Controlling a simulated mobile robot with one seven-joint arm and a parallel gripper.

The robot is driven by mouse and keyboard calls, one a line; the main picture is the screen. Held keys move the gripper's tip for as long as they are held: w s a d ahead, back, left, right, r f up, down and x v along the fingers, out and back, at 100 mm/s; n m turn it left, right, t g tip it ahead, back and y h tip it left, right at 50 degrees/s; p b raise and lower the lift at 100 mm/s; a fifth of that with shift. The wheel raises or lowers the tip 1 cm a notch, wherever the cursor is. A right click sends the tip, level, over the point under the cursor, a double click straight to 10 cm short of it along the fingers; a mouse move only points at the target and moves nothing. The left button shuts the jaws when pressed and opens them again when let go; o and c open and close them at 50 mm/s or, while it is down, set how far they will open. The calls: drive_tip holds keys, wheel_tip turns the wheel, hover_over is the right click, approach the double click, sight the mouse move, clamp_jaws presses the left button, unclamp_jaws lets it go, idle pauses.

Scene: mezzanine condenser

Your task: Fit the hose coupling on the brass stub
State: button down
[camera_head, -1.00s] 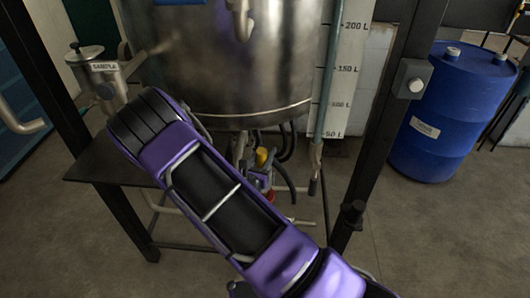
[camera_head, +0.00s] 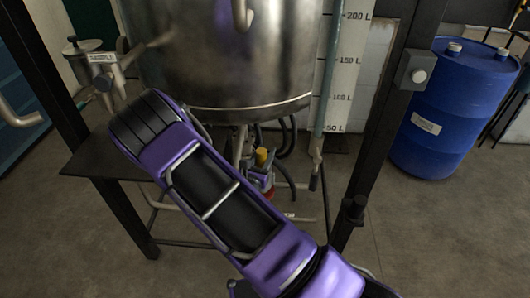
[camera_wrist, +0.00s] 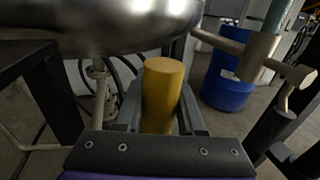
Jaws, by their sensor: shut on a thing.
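A yellow cylinder (camera_wrist: 161,88), which looks like the hose coupling, stands upright between my gripper's fingers (camera_wrist: 160,122) in the wrist view. My gripper is shut on it. In the head view my gripper (camera_head: 261,180) is small, below the steel tank, with the yellow top (camera_head: 262,157) showing above it. My purple arm covers part of the scene there. I cannot clearly identify the brass stub. A dull brownish vertical fitting (camera_wrist: 258,57) with a side pipe is at the right in the wrist view, apart from the yellow cylinder.
The steel tank (camera_head: 220,60) hangs just above my gripper. Dark hoses (camera_wrist: 125,75) curve behind it. A black frame post (camera_head: 380,120) and scale board (camera_head: 341,70) stand at the right. A blue drum (camera_head: 450,110) is beyond. A dark shelf (camera_head: 88,170) is at left.

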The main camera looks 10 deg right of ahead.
drive_tip(key=shift+f+b, duration=0.65)
drive_tip(key=shift+f, duration=0.3)
drive_tip(key=shift+c, duration=2.2)
unclamp_jaws()
drive_tip(key=v, duration=1.7)
drive_tip(key=shift+s+p, duration=0.2)
drive_tip(key=shift+p, duration=0.2)
